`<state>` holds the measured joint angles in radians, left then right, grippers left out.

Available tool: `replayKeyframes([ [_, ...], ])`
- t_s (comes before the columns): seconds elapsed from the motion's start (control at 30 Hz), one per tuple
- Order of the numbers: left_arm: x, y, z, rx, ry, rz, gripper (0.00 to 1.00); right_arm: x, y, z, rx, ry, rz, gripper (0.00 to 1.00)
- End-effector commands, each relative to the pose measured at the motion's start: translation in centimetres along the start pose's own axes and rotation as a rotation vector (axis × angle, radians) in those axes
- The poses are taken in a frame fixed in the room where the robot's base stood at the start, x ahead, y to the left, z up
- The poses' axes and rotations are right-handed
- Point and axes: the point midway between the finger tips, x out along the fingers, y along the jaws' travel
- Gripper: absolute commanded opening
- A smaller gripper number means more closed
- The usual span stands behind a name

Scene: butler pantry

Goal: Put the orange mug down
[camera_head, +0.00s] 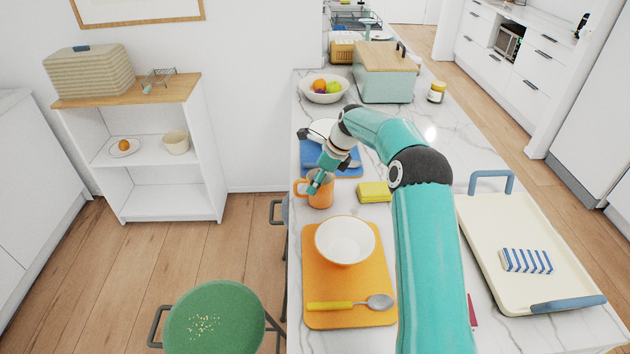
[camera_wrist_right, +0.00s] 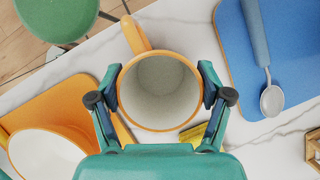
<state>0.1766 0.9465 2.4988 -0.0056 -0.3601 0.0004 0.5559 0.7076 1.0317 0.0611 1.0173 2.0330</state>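The orange mug (camera_head: 322,198) is upright near the left edge of the marble counter, just beyond the orange mat. In the right wrist view the mug (camera_wrist_right: 160,92) is seen from above, empty and pale inside, its handle pointing up and left. My right gripper (camera_head: 318,183) has one finger on each side of the mug, against its wall near the rim. Whether the mug's base touches the counter cannot be told. My left gripper is not in view.
An orange mat (camera_head: 312,282) with a white bowl (camera_head: 345,240) and a spoon (camera_head: 350,304) lies nearer. A yellow sponge (camera_head: 374,192) is right of the mug. A blue mat (camera_head: 347,168) lies behind. A cream tray (camera_head: 500,225) is at right.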

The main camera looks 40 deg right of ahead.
Motion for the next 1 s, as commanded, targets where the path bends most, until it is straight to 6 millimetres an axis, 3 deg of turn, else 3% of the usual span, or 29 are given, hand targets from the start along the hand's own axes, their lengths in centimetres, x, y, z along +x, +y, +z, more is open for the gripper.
replayKeyframes([
  [0.03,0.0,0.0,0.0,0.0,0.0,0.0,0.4,0.1,0.0,0.0,0.0,0.0,0.001,0.86],
  [0.13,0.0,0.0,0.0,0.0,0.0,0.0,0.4,0.1,0.0,0.0,0.0,0.001,0.001,1.0],
  [0.57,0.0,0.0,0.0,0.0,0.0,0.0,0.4,-0.4,0.0,0.1,0.0,0.0,0.0,1.0],
  [0.77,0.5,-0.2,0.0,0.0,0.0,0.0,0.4,-3.0,-0.1,0.1,0.0,-0.002,-0.003,1.0],
  [1.0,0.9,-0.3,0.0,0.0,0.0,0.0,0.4,-7.9,-0.1,0.1,0.001,-0.002,-0.003,1.0],
])
